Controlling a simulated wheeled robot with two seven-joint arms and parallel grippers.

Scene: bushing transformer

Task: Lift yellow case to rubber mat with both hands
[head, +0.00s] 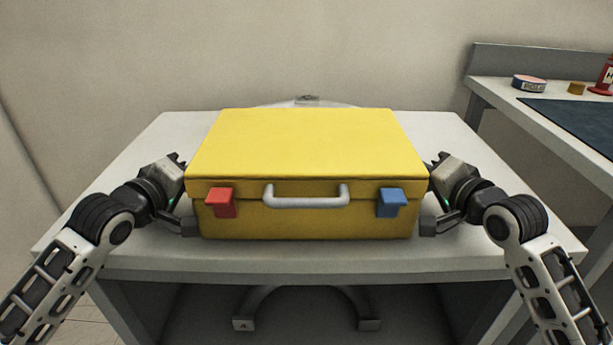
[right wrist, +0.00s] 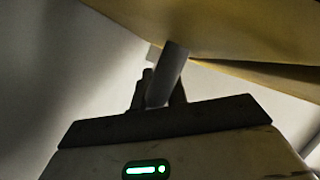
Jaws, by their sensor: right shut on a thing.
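The yellow case (head: 307,140) lies closed on a pale table, with a grey front handle (head: 306,201), a red latch (head: 221,202) and a blue latch (head: 391,202). My left gripper (head: 182,194) is at the case's left side; its fingers are partly hidden, so its grip does not show. My right gripper (head: 433,193) is at the right side. In the right wrist view its fingers (right wrist: 160,92) are shut on a grey side handle (right wrist: 172,65) below the case's yellow wall (right wrist: 235,25). The dark blue rubber mat (head: 575,118) lies on the bench at right.
The pale table (head: 150,135) has free room around the case. The right-hand bench (head: 535,113) stands beside it across a gap. A round tape-like roll (head: 529,83), a small orange-brown item (head: 576,88) and a red object (head: 606,78) stand behind the mat.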

